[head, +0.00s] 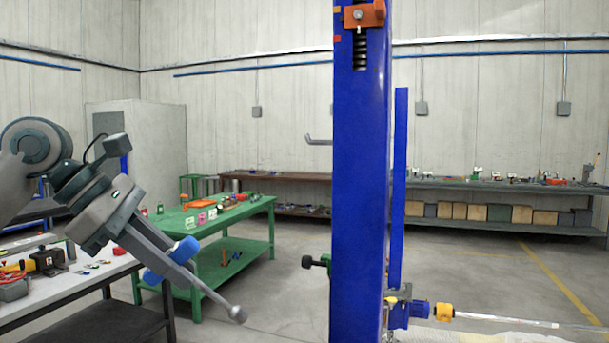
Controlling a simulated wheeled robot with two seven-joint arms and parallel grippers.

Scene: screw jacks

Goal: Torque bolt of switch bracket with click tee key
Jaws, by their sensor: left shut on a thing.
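My left gripper (170,262) comes in from the left and is shut on a tool with blue grip ends, which looks like the tee key (210,292). Its grey shaft points down and right, ending in a rounded tip in free air, apart from the column. A blue column (360,190) stands upright at the centre. Near its top is an orange bracket (373,14) with a round bolt-like head, above a dark threaded screw (360,50). I cannot tell for sure that this is the switch bracket. My right gripper is not in view.
A green table (205,222) with small items stands behind my left arm. A white-topped bench (75,285) is at the lower left. A dark green knob (318,262) sticks out left of the column. A blue and yellow fitting (420,311) is at its lower right. Floor between is clear.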

